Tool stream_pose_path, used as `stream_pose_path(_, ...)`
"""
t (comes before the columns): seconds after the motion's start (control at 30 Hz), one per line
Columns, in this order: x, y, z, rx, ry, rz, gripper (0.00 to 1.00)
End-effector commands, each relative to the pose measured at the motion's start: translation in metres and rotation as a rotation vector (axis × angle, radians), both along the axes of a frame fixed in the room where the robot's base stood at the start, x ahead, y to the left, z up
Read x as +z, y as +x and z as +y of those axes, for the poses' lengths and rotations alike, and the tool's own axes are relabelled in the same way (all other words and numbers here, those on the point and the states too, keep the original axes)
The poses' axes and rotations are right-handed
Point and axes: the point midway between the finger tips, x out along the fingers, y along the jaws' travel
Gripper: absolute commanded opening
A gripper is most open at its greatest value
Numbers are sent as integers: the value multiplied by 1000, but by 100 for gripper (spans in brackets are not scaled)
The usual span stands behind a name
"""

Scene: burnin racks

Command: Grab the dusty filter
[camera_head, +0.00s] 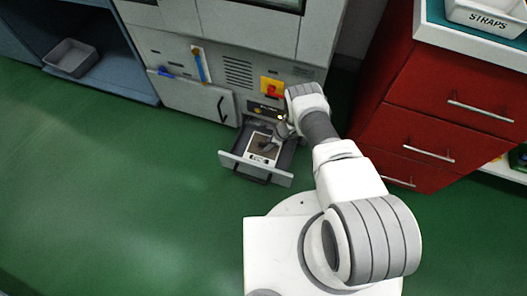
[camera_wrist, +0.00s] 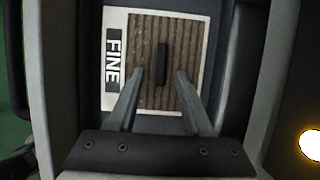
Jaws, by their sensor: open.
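The dusty filter (camera_wrist: 182,62) lies flat in an open drawer. It has brown pleats, a white frame with a "FINE" label and a dark upright tab or handle (camera_wrist: 162,63) at its middle. In the head view the filter (camera_head: 263,147) shows small inside the pulled-out drawer (camera_head: 240,165) at the bottom of the grey cabinet. My gripper (camera_wrist: 158,78) is open over the filter, with one finger on each side of the handle's near end. I cannot tell how high the fingertips are above it. In the head view my gripper (camera_head: 274,138) partly covers the filter.
The grey cabinet (camera_head: 183,103) stands behind the drawer. A red drawer unit (camera_head: 425,110) is at the right, with a white bin (camera_head: 490,14) labelled "STRAPS" on top. A grey bin (camera_head: 71,58) sits on a blue shelf at the left. Green floor at the left is clear.

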Motion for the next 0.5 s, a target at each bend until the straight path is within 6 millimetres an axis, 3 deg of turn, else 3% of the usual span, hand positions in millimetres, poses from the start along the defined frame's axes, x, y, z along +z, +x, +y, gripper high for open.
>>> stream_pose_path(0.1,-10,1,3,-1,-1,0,50)
stream_pose_path(0.37,-9,1,3,-1,-1,0,50)
stream_pose_path(0.5,-9,1,3,-1,-1,0,27)
